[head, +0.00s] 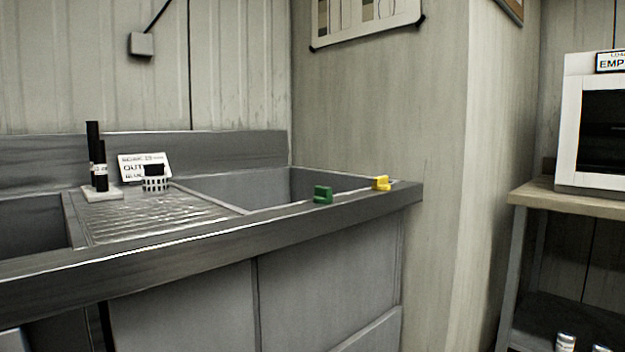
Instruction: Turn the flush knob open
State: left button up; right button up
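One is a green knob (323,194) near the basin's front edge. Neither of my grippers is in the head view, and nothing touches either knob.
The steel sink unit (200,244) has a right basin (290,184), a ribbed drainboard (150,213) and a left basin (30,225). A white oven (575,130) is on a bench at right.

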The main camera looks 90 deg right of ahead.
aim_at(322, 194)
jog(key=i+j+z, duration=0.1)
jog(key=z, duration=1.4)
